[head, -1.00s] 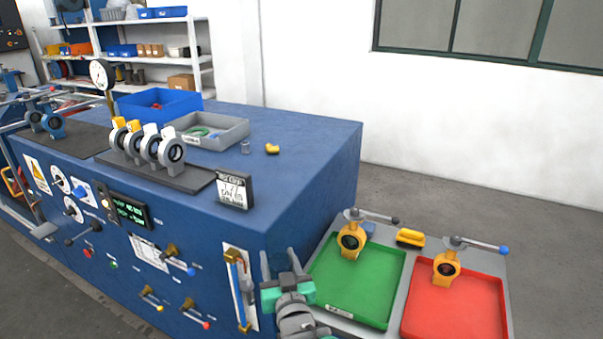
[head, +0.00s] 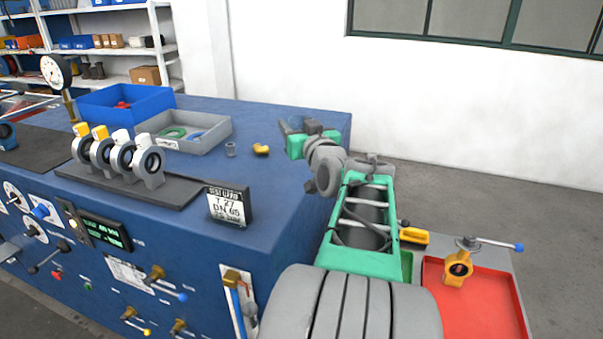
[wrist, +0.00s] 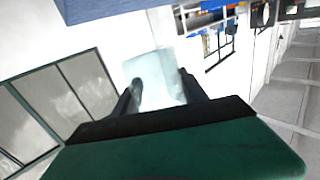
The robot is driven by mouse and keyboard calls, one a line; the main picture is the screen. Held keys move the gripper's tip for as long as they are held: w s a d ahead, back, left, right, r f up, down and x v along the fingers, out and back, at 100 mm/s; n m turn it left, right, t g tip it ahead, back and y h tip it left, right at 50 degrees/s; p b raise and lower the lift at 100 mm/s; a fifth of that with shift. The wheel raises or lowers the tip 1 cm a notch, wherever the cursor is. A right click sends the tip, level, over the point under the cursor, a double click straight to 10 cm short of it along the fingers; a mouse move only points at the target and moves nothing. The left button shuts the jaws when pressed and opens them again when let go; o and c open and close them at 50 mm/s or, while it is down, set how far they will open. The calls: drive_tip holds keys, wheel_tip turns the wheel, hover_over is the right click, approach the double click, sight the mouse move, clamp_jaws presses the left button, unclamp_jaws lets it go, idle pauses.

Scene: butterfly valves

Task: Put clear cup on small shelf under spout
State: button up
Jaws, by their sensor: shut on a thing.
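My gripper (wrist: 160,92) is shut on a pale, see-through cup (wrist: 153,72) in the wrist view, with one dark finger on each side of it. In the head view my gripper (head: 290,128) is raised over the right part of the blue bench (head: 285,190), its fingers pointing up and left. The cup is too small to make out there. I cannot clearly pick out a small shelf or a spout in either view.
A red tray (head: 490,300) lies at the lower right.

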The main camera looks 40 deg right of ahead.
drive_tip(key=w+a+y, duration=0.1)
drive_tip(key=w+a+f+n+y, duration=0.1)
drive_tip(key=a, duration=0.1)
drive_tip(key=w+a+f+t, duration=0.1)
drive_tip(key=shift+a+n+y, duration=0.25)
drive_tip(key=shift+n+y, duration=0.15)
drive_tip(key=shift+s+d, duration=0.1)
drive_tip(key=w+d+f+p, duration=0.1)
drive_tip(key=d+f, duration=0.2)
drive_tip(key=d, duration=0.1)
drive_tip(key=w+d+f+p, duration=0.1)
drive_tip(key=d+f+p, duration=0.1)
drive_tip(key=d+f, duration=0.1)
drive_tip(key=w+d+f+p, duration=0.1)
drive_tip(key=d+f, duration=0.1)
drive_tip(key=d, duration=0.3)
drive_tip(key=shift+w+d+f, duration=0.25)
drive_tip(key=shift+d+f, duration=0.05)
drive_tip(key=shift+f, duration=0.1)
drive_tip(key=f, duration=0.2)
drive_tip(key=d+f+p, duration=0.1)
drive_tip(key=f, duration=0.1)
drive_tip(key=shift+w, duration=0.15)
drive_tip(key=shift+a+r, duration=0.15)
